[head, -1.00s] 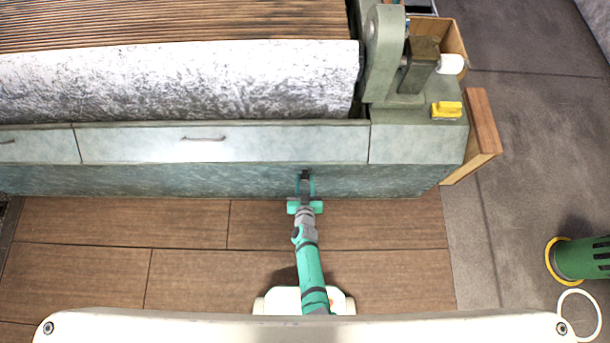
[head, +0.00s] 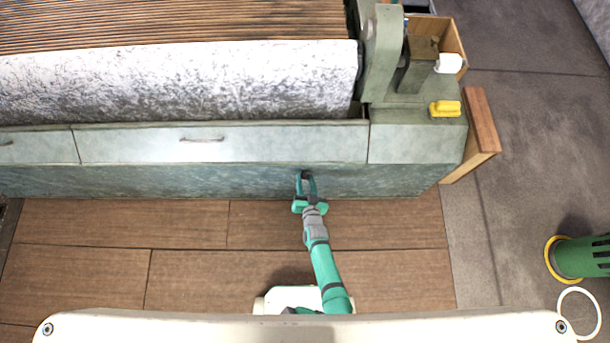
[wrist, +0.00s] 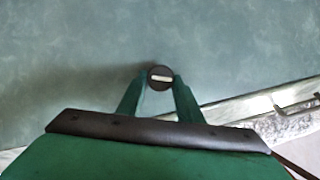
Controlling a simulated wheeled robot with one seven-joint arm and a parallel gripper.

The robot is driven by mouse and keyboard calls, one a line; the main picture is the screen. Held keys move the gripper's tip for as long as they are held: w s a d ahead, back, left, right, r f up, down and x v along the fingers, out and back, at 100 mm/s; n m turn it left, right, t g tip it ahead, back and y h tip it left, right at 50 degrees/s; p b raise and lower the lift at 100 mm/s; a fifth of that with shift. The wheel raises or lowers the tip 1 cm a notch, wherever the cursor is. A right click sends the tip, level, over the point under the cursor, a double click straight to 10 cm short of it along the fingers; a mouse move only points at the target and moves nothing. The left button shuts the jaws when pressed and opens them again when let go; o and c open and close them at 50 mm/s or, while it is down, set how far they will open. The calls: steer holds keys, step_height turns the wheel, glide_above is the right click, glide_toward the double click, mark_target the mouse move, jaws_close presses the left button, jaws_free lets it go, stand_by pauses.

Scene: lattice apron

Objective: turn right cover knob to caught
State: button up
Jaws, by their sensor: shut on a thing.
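The right cover knob (wrist: 160,77) is a small dark round knob with a pale slot-like bar across its face, on the blue-green lower panel (head: 240,180). In the wrist view the bar lies nearly level in the picture. My gripper (wrist: 159,84) has its two teal fingers closed on the sides of the knob. In the head view my gripper (head: 306,178) reaches the lower panel below the drawer row, and its fingers hide most of the knob there. I cannot tell any caught mark from these frames.
A pale drawer front (head: 240,145) with a handle runs above the panel. A yellow block (head: 446,109) sits on the right end of the machine. A wooden board (head: 482,135) juts out at the right corner. The plank floor is clear.

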steer(key=m+y, duration=0.1)
steer(key=m, duration=0.1)
steer(key=shift+d+f+m+t+y, duration=0.1)
steer(key=shift+d+m+t+y, duration=0.1)
steer(key=shift+m+t+y, duration=0.15)
steer(key=shift+d+f+m+t+y, duration=0.15)
steer(key=shift+m+y, duration=0.2)
steer(key=shift+m, duration=0.25)
steer(key=shift+a+m+t+y, duration=0.1)
steer(key=shift+m+y, duration=0.2)
steer(key=shift+m, duration=0.25)
steer(key=shift+d+f+m+t+y, duration=0.15)
steer(key=shift+m+t+y, duration=0.25)
steer(key=shift+m, duration=0.8)
steer(key=shift+m+y, duration=0.3)
steer(key=shift+m, duration=0.2)
steer(key=shift+d+f+m+t, duration=0.15)
steer(key=shift+m+t, duration=0.35)
steer(key=shift+m, duration=0.8)
steer(key=o, duration=1)
steer(key=shift+o, duration=0.2)
steer(key=shift+s, duration=0.1)
